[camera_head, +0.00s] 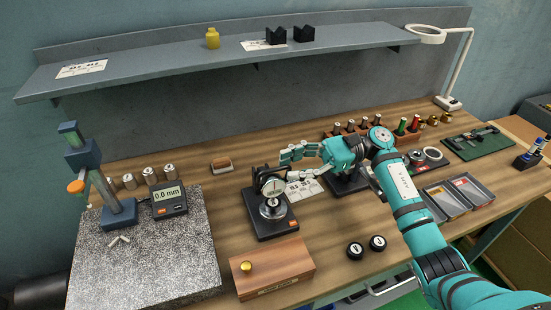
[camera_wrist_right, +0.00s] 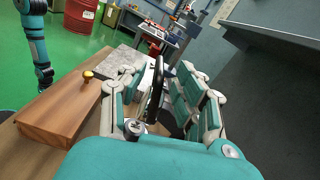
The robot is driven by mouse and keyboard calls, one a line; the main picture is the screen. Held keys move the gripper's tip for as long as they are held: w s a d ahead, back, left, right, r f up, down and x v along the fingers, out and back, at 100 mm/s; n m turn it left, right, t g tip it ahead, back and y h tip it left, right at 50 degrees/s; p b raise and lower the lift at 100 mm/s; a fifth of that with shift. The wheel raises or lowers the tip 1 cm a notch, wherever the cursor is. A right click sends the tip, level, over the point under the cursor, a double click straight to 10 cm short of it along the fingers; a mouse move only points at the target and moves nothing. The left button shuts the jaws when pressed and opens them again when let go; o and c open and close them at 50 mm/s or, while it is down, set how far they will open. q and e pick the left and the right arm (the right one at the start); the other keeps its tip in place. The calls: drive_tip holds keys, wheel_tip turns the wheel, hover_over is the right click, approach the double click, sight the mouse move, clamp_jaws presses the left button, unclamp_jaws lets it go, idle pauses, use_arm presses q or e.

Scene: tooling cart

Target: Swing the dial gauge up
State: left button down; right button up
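The dial gauge (camera_head: 273,187) has a round pale face and sits on a black stand (camera_head: 272,226) in the middle of the bench. A round metal piece lies beneath it on the stand. My right gripper (camera_head: 286,166) is at the gauge's upper right, its fingers apart. In the right wrist view, the gauge (camera_wrist_right: 156,82) appears as a dark edge-on shape between the spread fingers; contact cannot be told. My left gripper (camera_wrist_right: 45,76) appears small at the left of the right wrist view, and its finger state is unclear.
A wooden box (camera_head: 272,270) with a brass knob stands in front of the stand. A granite plate (camera_head: 150,260) with a digital gauge (camera_head: 168,199) is at left. Two black knobs (camera_head: 366,247) lie at right. A shelf (camera_head: 220,55) runs above the back.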

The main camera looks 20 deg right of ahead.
sight(285, 167)
drive_tip(key=shift+s+a+p, duration=0.1)
drive_tip(key=shift+a+p, duration=0.55)
drive_tip(key=shift+a, duration=1.55)
drive_tip(key=shift+c, duration=0.2)
clamp_jaws()
